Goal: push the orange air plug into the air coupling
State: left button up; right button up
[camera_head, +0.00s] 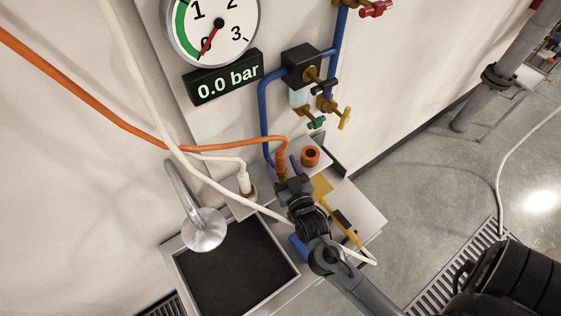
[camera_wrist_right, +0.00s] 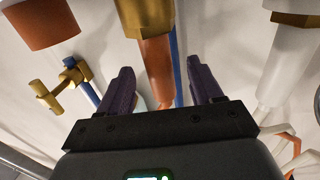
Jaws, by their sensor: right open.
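The orange air plug (camera_head: 281,161), with its orange hose, stands upright by the wall above the bench. In the right wrist view the orange plug (camera_wrist_right: 156,68) meets a brass coupling (camera_wrist_right: 146,18); how deep it sits I cannot tell. My right gripper (camera_head: 286,174) is at the plug, partly covering the coupling in the head view. In the right wrist view its purple fingers (camera_wrist_right: 163,88) are apart, with the plug showing in the gap between them, clear of both. My left gripper is not in view.
A white plug (camera_head: 244,181) on a white hose stands to the left. An orange ring-topped cylinder (camera_head: 310,156) stands close on the right. A lamp-like metal head (camera_head: 204,230) hangs over a dark tray (camera_head: 289,258). The display (camera_head: 226,78) reads 0.0 bar. A yellow-and-black tool (camera_head: 344,221) lies right.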

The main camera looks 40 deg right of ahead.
jog(key=v, duration=0.8)
jog(key=shift+s+b, duration=0.35)
jog(key=shift+b, duration=0.05)
jog(key=shift+w+a+r, duration=0.1)
jog(key=shift+r, duration=0.05)
jog(key=s+a+f+n+g+y, duration=0.6)
jog(key=s+f+g, duration=0.2)
jog(key=s+g, duration=0.4)
notch_tip(320, 180, up, 18)
jog(key=g+p, duration=0.1)
jog(key=p, duration=1.7)
jog(key=shift+d, duration=0.15)
